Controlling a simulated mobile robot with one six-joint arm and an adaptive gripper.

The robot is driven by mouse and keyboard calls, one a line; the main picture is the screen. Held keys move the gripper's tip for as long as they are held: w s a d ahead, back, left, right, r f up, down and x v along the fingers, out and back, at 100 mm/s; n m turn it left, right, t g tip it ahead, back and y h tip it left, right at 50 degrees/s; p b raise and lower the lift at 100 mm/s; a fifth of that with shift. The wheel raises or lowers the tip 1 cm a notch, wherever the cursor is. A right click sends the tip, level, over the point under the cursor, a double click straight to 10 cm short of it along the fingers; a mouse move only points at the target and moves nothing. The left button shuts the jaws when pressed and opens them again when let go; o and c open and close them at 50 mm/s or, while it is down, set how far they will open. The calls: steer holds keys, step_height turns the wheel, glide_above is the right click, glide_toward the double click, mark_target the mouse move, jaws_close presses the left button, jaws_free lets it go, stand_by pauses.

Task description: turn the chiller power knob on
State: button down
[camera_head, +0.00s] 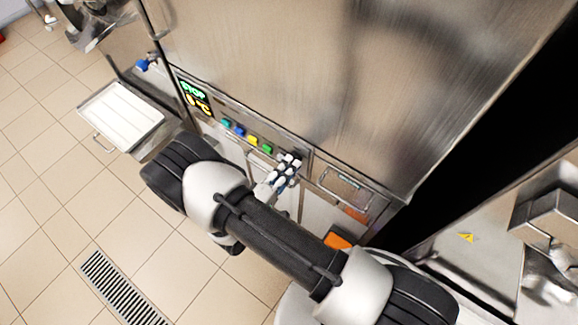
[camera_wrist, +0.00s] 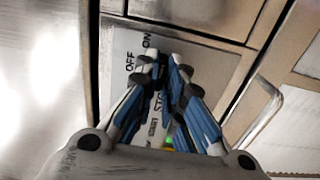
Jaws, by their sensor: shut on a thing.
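My gripper (camera_head: 287,167) is at the right end of the control strip on the steel machine's front. In the wrist view my gripper (camera_wrist: 164,64) reaches onto a grey label plate (camera_wrist: 121,44) with OFF and ON printed beside the fingertips. The fingers are closed in on the chiller power knob, which is largely hidden between them. I cannot tell which mark the knob points at. Further down the plate, START and STOP lettering is partly covered by the fingers, and a green light shows between them.
A white-topped tray (camera_head: 121,115) stands at left. Tiled floor is open.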

steer(key=c, duration=1.7)
jaws_free()
steer(key=v, duration=1.2)
